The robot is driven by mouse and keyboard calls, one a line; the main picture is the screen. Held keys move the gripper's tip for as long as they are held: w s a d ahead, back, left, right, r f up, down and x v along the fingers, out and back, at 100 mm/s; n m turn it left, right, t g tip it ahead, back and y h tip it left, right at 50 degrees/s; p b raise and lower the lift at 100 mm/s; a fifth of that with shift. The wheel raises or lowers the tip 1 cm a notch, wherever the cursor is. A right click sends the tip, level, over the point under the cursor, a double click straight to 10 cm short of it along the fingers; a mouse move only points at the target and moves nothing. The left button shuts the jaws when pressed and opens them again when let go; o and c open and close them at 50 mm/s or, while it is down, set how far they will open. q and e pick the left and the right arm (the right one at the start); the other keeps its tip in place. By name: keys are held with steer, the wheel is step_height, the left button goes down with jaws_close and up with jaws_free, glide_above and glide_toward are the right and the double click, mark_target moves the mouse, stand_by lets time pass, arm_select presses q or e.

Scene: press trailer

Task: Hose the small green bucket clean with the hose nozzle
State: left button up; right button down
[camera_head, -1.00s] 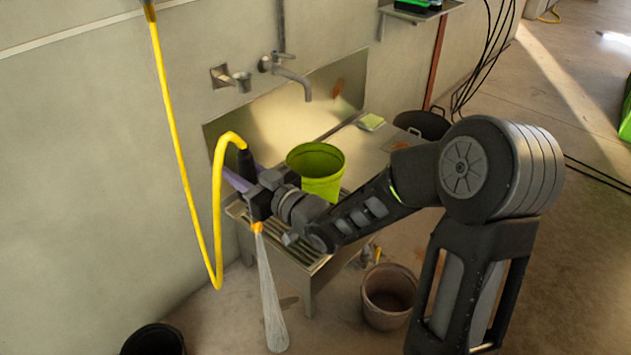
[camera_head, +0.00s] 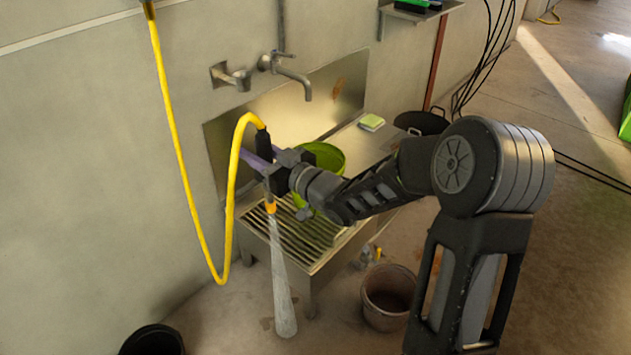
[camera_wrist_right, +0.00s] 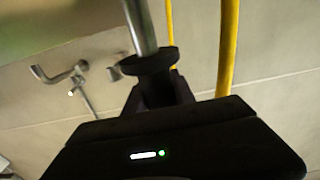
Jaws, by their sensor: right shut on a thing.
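The small green bucket (camera_head: 331,157) stands upright on the metal sink stand, partly hidden behind my right gripper and wrist. My right gripper (camera_head: 268,173) is shut on the hose nozzle (camera_head: 270,204), which points down with its orange tip lowest. A pale cone of water (camera_head: 281,275) comes from the tip and falls in front of the slatted rack, beside the bucket, not into it. The yellow hose (camera_head: 237,170) loops up from the nozzle's top. In the right wrist view the nozzle's metal tube (camera_wrist_right: 140,27) rises from between the jaws. My left gripper is not in view.
The slatted rack (camera_head: 300,240) lies below the nozzle. A wall tap (camera_head: 292,78) hangs above the sink stand, with a sponge (camera_head: 371,122) on its flat top. A brown bucket (camera_head: 389,293) and a black bucket (camera_head: 153,341) stand on the floor.

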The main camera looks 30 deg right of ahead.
steer(key=w+d+p, duration=0.2)
steer(key=w+d, duration=0.6)
steer(key=d, duration=0.5)
steer(key=w+d+p, duration=0.2)
steer(key=w+d, duration=0.6)
steer(key=d, duration=0.5)
steer(key=shift+d, duration=0.2)
stand_by(2.1)
steer(key=shift+w+r, duration=0.1)
stand_by(0.4)
